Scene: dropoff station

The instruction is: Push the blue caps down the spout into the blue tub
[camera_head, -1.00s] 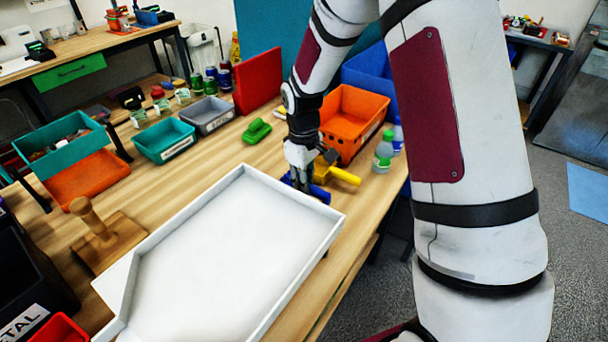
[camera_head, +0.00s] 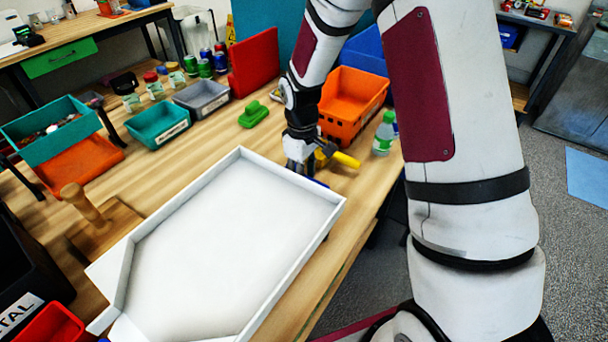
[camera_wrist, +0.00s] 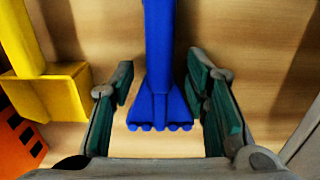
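A white walled tray (camera_head: 235,235) lies on the wooden table, its sides narrowing to a spout at the lower left. No blue caps show in it. My gripper (camera_wrist: 163,88) is open and pointed down, with a blue tool (camera_wrist: 160,60) between its fingers. The tool has a long handle and a flared end with several rounded tips. A gap shows at the left finger; contact at the right finger is unclear. In the head view my gripper (camera_head: 303,172) is beside the tray's far right corner and largely hides the tool. A blue bin (camera_head: 368,52) stands behind; whether it is the tub is unclear.
A yellow tool (camera_wrist: 45,90) lies close to the left finger in the wrist view. A wooden-handled block (camera_head: 103,225) stands left of the tray.

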